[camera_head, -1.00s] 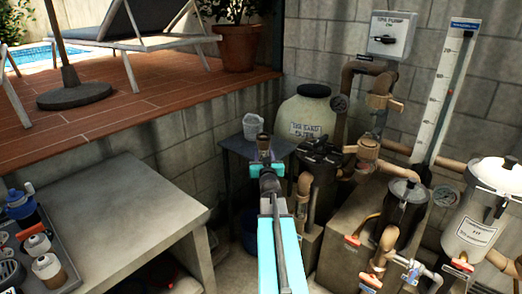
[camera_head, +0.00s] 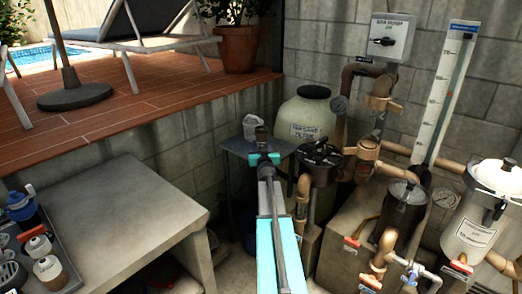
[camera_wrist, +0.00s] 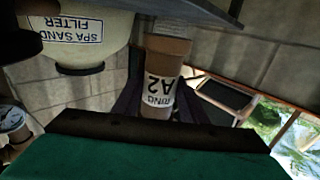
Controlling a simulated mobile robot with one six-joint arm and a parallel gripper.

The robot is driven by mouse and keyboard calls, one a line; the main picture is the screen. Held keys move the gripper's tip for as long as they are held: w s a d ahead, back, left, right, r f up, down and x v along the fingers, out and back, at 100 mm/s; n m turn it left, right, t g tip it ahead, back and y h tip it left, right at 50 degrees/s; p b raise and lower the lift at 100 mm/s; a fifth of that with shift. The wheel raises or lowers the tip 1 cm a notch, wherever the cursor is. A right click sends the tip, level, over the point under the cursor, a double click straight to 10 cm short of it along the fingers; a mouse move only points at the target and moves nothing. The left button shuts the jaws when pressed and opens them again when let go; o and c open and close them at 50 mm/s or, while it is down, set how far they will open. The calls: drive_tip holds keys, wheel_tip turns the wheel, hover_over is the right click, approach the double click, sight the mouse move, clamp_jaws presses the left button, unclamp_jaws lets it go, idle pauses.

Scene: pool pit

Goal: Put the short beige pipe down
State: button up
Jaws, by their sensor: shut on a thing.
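The short beige pipe (camera_wrist: 165,72) is brownish with a white label and fills the middle of the wrist view. The lettering on it appears upside down. My gripper (camera_wrist: 158,108) is shut on it, with dark fingers on both sides of its lower part in the picture. I cannot tell whether the pipe touches the table.
The spa sand filter (camera_head: 306,114) and a dark pump (camera_head: 319,160) with pipework stand close on the right. A concrete bench (camera_head: 120,215) with a tray of bottles (camera_head: 45,265) is at left.

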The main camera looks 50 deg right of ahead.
drive_tip(key=shift+x, duration=0.9)
drive_tip(key=shift+w+d, duration=0.2)
drive_tip(key=shift+w, duration=0.05)
drive_tip(key=shift+w+d+f, duration=0.1)
drive_tip(key=shift+f, duration=1.7)
drive_tip(key=shift+f, duration=0.2)
drive_tip(key=o, duration=1)
drive_tip(key=shift+r, duration=0.2)
drive_tip(key=shift+b+v, duration=0.7)
drive_tip(key=shift+v, duration=5.4)
